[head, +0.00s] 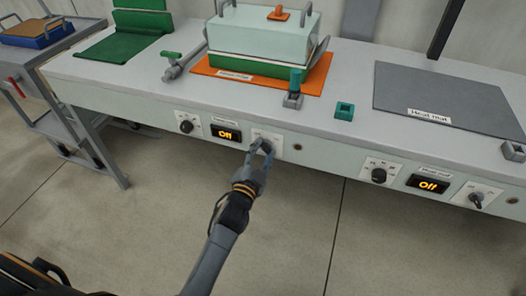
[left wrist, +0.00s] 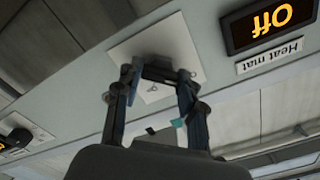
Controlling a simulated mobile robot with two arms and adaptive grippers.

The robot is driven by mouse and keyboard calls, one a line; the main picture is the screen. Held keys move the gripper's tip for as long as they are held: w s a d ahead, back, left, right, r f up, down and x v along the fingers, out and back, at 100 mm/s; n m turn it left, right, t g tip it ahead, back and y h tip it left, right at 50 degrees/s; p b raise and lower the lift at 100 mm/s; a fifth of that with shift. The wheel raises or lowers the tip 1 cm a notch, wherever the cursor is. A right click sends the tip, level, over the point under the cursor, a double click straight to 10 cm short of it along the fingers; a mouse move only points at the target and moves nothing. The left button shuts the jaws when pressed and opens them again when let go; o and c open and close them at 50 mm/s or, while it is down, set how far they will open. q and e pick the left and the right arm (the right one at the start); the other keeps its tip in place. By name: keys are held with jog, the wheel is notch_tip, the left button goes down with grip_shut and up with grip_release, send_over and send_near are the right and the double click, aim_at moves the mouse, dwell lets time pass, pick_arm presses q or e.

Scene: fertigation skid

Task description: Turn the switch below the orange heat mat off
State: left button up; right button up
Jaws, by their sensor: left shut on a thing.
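The orange heat mat (head: 318,82) lies on the bench under a pale green-and-white box. Below it, on the bench's front panel, a display (head: 226,134) reads "Off"; the left wrist view shows a display (left wrist: 270,22) reading "Off" upside down above a "Heat mat" label. To the right of the display is the switch's white plate (head: 270,132), also in the left wrist view (left wrist: 133,48). My left gripper (head: 261,146) is at this plate, with its fingers shut on the switch knob, which they mostly hide. My right gripper is not in view.
Left of the display is another dial (head: 186,126). A grey mat (head: 440,95) lies to the right, with its own dial (head: 378,175), "Off" display (head: 428,184) and switch (head: 475,200) below. The floor in front of the panel is clear.

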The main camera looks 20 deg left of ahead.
pick_arm(q)
jog(key=o, duration=1.2)
jog(key=shift+c, duration=0.2)
jog(key=s, duration=1.2)
jog(key=shift+a, duration=0.25)
